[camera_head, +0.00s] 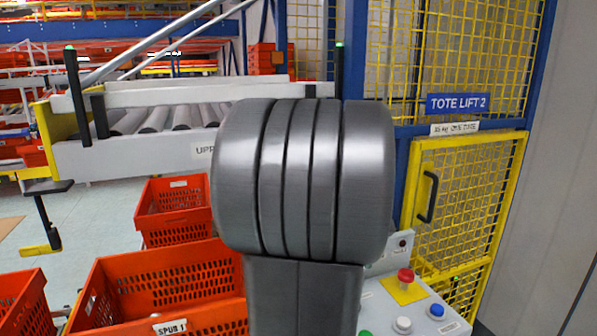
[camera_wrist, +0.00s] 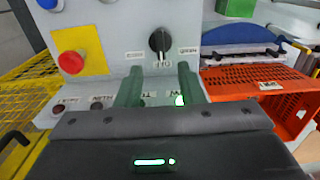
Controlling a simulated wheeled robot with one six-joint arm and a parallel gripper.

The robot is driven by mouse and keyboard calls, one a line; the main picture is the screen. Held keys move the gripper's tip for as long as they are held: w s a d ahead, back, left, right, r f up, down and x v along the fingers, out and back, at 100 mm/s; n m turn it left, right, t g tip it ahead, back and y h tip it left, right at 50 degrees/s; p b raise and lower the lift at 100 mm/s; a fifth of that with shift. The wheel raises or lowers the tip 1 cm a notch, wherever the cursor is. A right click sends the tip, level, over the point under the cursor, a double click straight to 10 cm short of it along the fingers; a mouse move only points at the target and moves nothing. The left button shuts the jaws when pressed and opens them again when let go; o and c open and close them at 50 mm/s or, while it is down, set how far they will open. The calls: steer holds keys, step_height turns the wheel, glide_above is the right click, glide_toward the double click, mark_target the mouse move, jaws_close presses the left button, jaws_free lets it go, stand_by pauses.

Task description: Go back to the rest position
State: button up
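In the wrist view my gripper (camera_wrist: 160,85) points at a grey control panel (camera_wrist: 115,60). Its two greenish fingers stand apart with nothing between them. A black rotary switch (camera_wrist: 160,41) shows just beyond the fingertips; I cannot tell whether they touch it. A red mushroom button (camera_wrist: 71,62) on a yellow plate (camera_wrist: 80,42) is left of the fingers. In the head view my grey arm link fills the middle and hides the gripper. The panel's red button (camera_head: 405,276) and blue button (camera_head: 437,310) show at the lower right.
Orange totes stand at the lower left (camera_head: 165,275) and beyond it (camera_head: 175,205). A roller conveyor (camera_head: 150,118) runs behind them. A yellow mesh gate (camera_head: 460,190) stands right of my arm, close to the panel. An orange tote (camera_wrist: 285,103) also shows at the wrist view's right.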

step_height(320, 180, down, 11)
steer(key=shift+r, duration=0.2)
steer(key=shift+r+m, duration=0.15)
steer(key=shift+m, duration=1.05)
steer(key=m+b, duration=0.1)
steer(key=m, duration=0.4)
steer(key=shift+a, duration=0.15)
steer(key=shift+m, duration=0.3)
